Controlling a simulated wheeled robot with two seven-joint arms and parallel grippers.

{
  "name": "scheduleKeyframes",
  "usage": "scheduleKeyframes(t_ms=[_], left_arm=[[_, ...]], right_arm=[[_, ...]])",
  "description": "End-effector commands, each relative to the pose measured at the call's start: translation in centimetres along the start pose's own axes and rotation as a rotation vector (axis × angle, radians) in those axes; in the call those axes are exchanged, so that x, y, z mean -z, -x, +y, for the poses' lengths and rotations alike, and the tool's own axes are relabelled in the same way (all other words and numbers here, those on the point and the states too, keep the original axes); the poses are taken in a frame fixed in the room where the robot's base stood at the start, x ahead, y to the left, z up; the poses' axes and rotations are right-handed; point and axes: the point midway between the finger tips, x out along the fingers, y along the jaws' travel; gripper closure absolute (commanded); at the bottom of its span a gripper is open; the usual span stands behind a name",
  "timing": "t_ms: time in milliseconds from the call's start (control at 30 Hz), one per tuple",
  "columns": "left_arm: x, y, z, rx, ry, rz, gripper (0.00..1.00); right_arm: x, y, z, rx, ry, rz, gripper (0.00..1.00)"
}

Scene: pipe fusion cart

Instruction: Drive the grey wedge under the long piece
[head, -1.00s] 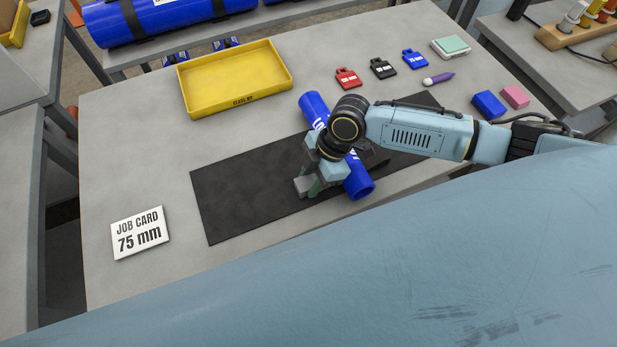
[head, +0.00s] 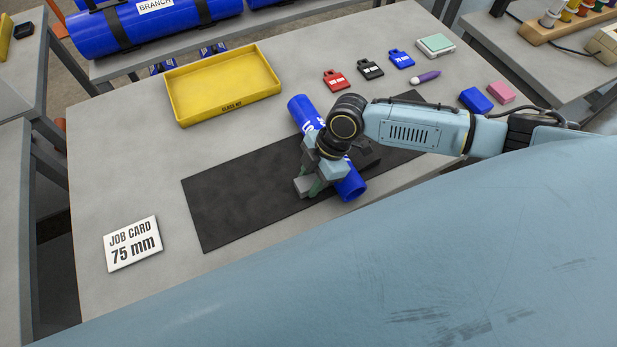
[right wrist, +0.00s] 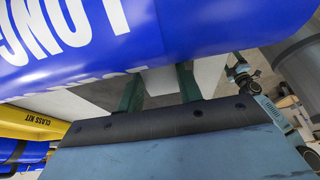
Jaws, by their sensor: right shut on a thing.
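The long piece (head: 351,187) is a blue pipe with white lettering, lying slantwise on a black mat (head: 230,205). In the right wrist view the long piece (right wrist: 150,35) fills the top, close in front of the fingers. My right gripper (head: 309,187) is low over the mat, just left of the pipe, and its arm hides the pipe's middle. It is shut on the grey wedge (head: 302,187), a small block by the pipe's left side. In the right wrist view the wedge (right wrist: 160,84) shows between two green fingers. Contact between wedge and pipe is hidden. My left gripper is out of view.
A dark block (head: 367,153) sits right of the pipe.

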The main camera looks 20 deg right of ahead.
Motion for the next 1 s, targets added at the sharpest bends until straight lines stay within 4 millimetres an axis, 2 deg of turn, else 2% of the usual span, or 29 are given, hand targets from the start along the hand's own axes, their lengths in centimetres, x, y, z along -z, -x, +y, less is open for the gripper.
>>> scheduleKeyframes(t_ms=[1000], left_arm=[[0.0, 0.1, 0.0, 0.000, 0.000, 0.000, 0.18]], right_arm=[[-2.0, 0.8, 0.0, 0.000, -0.001, -0.003, 0.96]])
